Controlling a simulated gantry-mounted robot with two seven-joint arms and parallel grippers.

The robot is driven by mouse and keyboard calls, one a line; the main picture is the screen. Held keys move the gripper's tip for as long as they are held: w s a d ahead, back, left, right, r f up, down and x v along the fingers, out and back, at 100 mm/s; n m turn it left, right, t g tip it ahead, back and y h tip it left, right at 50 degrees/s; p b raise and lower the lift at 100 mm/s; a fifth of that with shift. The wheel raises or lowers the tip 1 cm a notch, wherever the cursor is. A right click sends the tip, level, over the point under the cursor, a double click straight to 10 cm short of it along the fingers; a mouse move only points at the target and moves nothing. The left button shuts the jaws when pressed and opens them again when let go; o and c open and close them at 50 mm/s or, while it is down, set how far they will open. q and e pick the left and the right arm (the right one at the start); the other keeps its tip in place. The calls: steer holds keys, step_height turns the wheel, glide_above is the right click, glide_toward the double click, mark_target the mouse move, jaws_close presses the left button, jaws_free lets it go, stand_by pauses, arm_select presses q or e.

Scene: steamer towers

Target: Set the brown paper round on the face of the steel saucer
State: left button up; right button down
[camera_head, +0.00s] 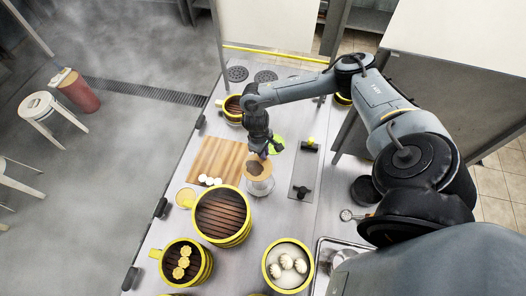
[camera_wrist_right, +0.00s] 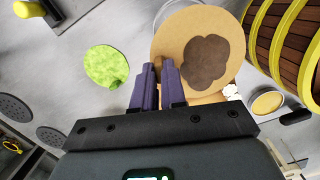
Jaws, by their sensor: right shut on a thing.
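The brown paper round (camera_wrist_right: 226,27), tan with a dark brown blotch, is gripped at its edge by my right gripper (camera_wrist_right: 160,68). The purple fingers are shut on it. In the head view the paper round (camera_head: 255,168) hangs just below my right gripper (camera_head: 262,155). The steel saucer (camera_head: 261,188) lies on the counter just below the paper in the head view, and the paper hides part of it. A pale rim, likely the saucer (camera_wrist_right: 170,12), shows behind the paper in the wrist view. I cannot tell whether they touch. My left gripper is out of view.
A green round (camera_head: 277,145) lies beside my right gripper. A wooden board (camera_head: 213,153) with white pieces is left of it. A large yellow-banded steamer (camera_head: 224,239), a steamer with yellow pieces (camera_head: 205,268) and one with buns (camera_head: 270,275) stand nearer. A grey plate (camera_head: 300,174) is to the right.

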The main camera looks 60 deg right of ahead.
mark_target(265, 162)
steer(key=f+b, duration=0.1)
steer(key=f, duration=0.1)
steer(key=s+f+b, duration=0.1)
steer(key=f+b, duration=0.1)
steer(key=f, duration=0.1)
steer(key=shift+s+a+f, duration=0.1)
steer(key=shift+a+f, duration=0.05)
steer(key=shift+f, duration=0.15)
steer(key=shift+f+b, duration=0.6)
steer(key=shift+b, duration=0.15)
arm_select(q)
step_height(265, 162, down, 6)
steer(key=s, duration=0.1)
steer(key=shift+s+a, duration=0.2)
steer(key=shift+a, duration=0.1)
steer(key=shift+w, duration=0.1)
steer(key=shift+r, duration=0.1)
